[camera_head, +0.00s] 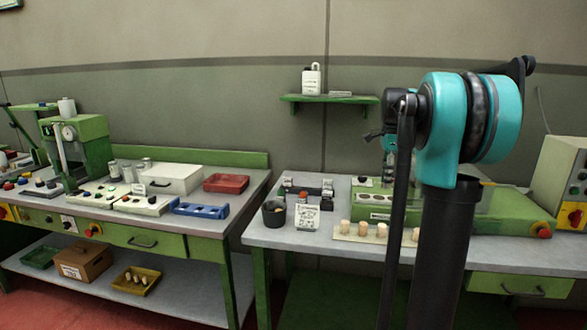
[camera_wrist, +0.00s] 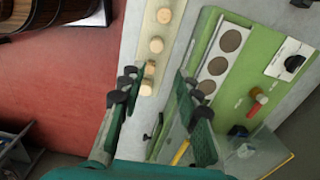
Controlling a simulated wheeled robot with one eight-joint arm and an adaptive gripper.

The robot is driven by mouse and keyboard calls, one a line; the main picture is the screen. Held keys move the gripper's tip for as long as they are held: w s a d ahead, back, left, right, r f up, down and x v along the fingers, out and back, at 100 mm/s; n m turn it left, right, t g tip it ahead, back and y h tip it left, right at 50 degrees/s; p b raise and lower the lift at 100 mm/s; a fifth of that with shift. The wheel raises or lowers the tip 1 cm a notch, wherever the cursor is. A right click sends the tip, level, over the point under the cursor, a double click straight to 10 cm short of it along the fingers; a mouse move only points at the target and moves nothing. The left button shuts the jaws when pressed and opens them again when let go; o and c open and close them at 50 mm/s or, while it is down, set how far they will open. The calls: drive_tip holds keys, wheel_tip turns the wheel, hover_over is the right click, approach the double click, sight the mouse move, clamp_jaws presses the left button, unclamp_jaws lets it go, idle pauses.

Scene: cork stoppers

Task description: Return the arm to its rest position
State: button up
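My gripper (camera_wrist: 158,82) is open in the wrist view, its two green fingers with dark pads spread wide. I see nothing held between them. Below, a pale strip (camera_wrist: 142,105) carries several cork stoppers (camera_wrist: 156,45), one of which shows between the fingertips. In the head view the same strip (camera_head: 348,238) lies near the front of the right bench, with upright stoppers (camera_head: 361,229) on it. My teal and dark arm stands in front of the right bench and hides part of the strip; I cannot clearly make out the gripper there.
The green fixture (camera_head: 485,214), with round holes, lies right of the strip in the wrist view (camera_wrist: 238,25). A wall shelf (camera_head: 330,99) hangs behind. The left bench (camera_head: 250,186) holds trays and a press.

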drive_tip(key=s+a+f+n+t, duration=0.1)
drive_tip(key=s+a+f+n, duration=0.2)
drive_tip(key=s+f+n, duration=0.3)
drive_tip(key=s+a+f+n+t, duration=0.1)
drive_tip(key=s+a+f+n, duration=0.3)
drive_tip(key=s+f+n, duration=0.3)
drive_tip(key=s+a+f+n+t, duration=0.2)
drive_tip(key=s+a+f+n, duration=0.2)
drive_tip(key=s+f, duration=0.9)
drive_tip(key=s+n, duration=0.2)
drive_tip(key=s, duration=0.1)
drive_tip(key=shift+a+f+n, duration=0.2)
drive_tip(key=shift+f+n, duration=0.15)
drive_tip(key=shift+n, duration=0.05)
drive_tip(key=shift+s+d, duration=0.1)
